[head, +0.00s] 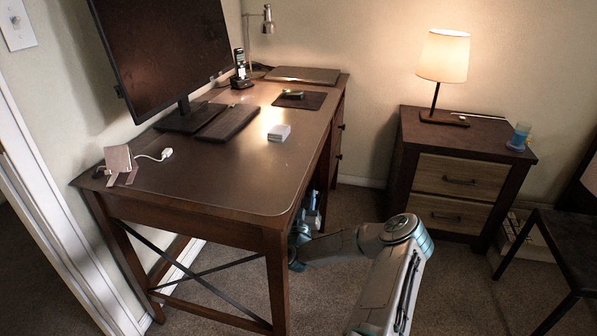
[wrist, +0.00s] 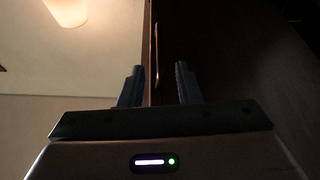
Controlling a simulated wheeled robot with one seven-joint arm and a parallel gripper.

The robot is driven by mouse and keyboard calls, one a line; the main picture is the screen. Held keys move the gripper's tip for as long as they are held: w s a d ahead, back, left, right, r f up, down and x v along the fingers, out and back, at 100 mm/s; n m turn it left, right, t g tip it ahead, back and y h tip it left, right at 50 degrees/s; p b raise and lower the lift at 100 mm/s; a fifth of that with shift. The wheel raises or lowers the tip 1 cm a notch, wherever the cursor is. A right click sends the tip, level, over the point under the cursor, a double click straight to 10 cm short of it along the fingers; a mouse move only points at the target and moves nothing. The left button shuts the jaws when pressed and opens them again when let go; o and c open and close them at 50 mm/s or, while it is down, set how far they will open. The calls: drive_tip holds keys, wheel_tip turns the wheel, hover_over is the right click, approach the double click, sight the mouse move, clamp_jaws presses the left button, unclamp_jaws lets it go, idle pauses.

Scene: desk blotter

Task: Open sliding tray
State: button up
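My gripper (wrist: 158,72) is open in the wrist view, its two dark fingers apart with nothing clamped between them. A thin upright strip or pull (wrist: 156,48) shows between the fingertips, along the edge of a dark wooden panel (wrist: 230,50). I cannot tell whether the fingers touch it. In the head view my gripper (head: 311,214) is low beside the right side of the desk (head: 225,180), partly hidden by the desk edge and leg. The sliding tray cannot be made out in the head view; the desktop hides that side.
The desk holds a monitor (head: 163,50), a keyboard (head: 228,122), a small white box (head: 279,132) and a closed laptop (head: 302,75). A nightstand (head: 467,152) with a lit lamp (head: 443,56) stands right. A dark chair (head: 560,245) is at far right. Carpet lies between.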

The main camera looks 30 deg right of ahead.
drive_tip(key=b+x, duration=0.1)
drive_tip(key=x, duration=0.6)
drive_tip(key=shift+w+d+r, duration=0.1)
drive_tip(key=shift+r, duration=0.05)
clamp_jaws()
